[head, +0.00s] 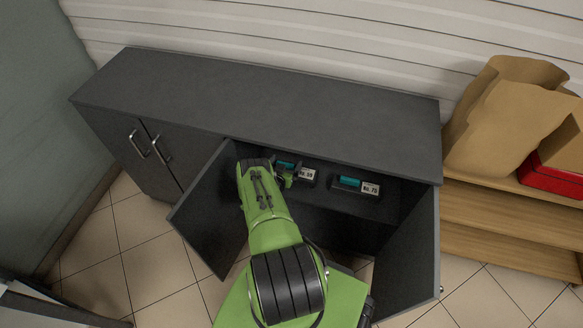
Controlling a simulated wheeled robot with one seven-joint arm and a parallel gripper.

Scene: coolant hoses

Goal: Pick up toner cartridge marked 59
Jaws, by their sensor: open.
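The toner cartridge marked 59 (307,175) is a dark block with a teal part and a white label that appears to read "No. 59". It sits on the shelf inside the open cabinet (270,85), in the head view. My arm reaches into the cabinet opening from below, and my gripper (284,180) is at the left end of this cartridge, covering part of it. The gripper is open. Its fingertips are small and partly hidden, so I cannot tell whether they touch the cartridge.
A second cartridge (357,186), labelled "No. 75", stands to the right on the same shelf. Open doors flank the opening at left (212,215) and right (412,255). A wooden shelf unit (500,238) with a paper bag (510,118) and red box (550,180) stands at right.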

